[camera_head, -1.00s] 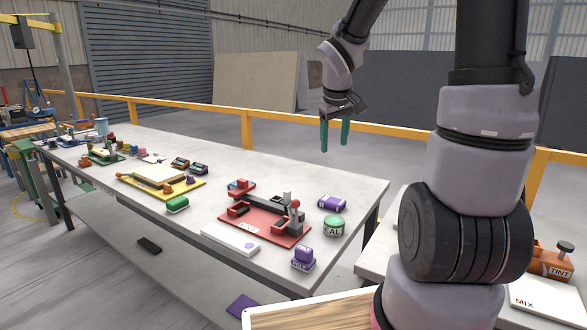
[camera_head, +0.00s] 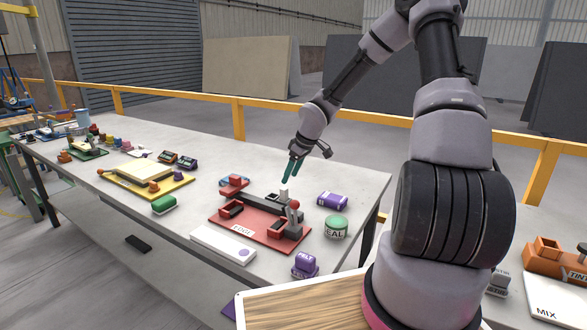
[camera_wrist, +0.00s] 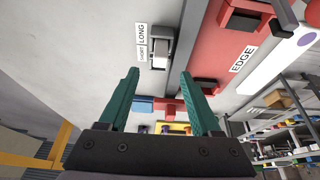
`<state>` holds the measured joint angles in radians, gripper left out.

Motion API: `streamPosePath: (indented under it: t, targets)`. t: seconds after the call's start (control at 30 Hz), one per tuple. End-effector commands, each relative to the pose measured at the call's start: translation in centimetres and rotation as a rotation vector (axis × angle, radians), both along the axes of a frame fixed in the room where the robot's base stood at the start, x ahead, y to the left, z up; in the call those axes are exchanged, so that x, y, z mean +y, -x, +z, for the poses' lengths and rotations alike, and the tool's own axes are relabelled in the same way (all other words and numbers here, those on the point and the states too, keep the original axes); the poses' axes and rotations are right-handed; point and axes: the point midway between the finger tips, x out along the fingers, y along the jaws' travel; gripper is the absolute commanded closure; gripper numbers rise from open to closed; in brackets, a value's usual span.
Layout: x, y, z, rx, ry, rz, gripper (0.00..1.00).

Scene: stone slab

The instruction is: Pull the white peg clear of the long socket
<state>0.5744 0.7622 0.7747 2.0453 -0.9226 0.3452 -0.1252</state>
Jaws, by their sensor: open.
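The white peg (camera_head: 284,195) stands up from a dark block at the back of the red board (camera_head: 236,228) in the head view. In the wrist view the pale peg (camera_wrist: 160,48) shows beyond the fingertips, beside labels reading LONG (camera_wrist: 142,33) and SHORT (camera_wrist: 141,54). Its dark socket is partly covered by it. My gripper (camera_head: 288,179) has two green fingers. It is open and empty, just above the peg in the head view. In the wrist view the fingers (camera_wrist: 159,75) are spread, with the peg between their lines but apart from them.
A red-knobbed lever (camera_head: 294,206) stands on the board near the peg. A purple block (camera_head: 332,199), a green SEAL tin (camera_head: 336,226) and a white box (camera_head: 223,245) lie around the board. A yellow tray (camera_head: 150,180) is farther left on the slab.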

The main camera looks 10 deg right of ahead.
Motion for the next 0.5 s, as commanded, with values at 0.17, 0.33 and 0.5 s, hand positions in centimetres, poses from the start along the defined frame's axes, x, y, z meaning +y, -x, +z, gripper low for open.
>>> streamPosePath:
  t: [0.17, 0.33, 0.5]
  targets:
    - [1.1, -0.8, -3.3, 0.003, 0.001, 0.003, 0.35]
    - [1.7, -1.6, -5.8, 0.002, 0.001, 0.000, 0.35]
    - [2.1, -2.0, -7.2, 0.002, 0.001, -0.001, 0.35]
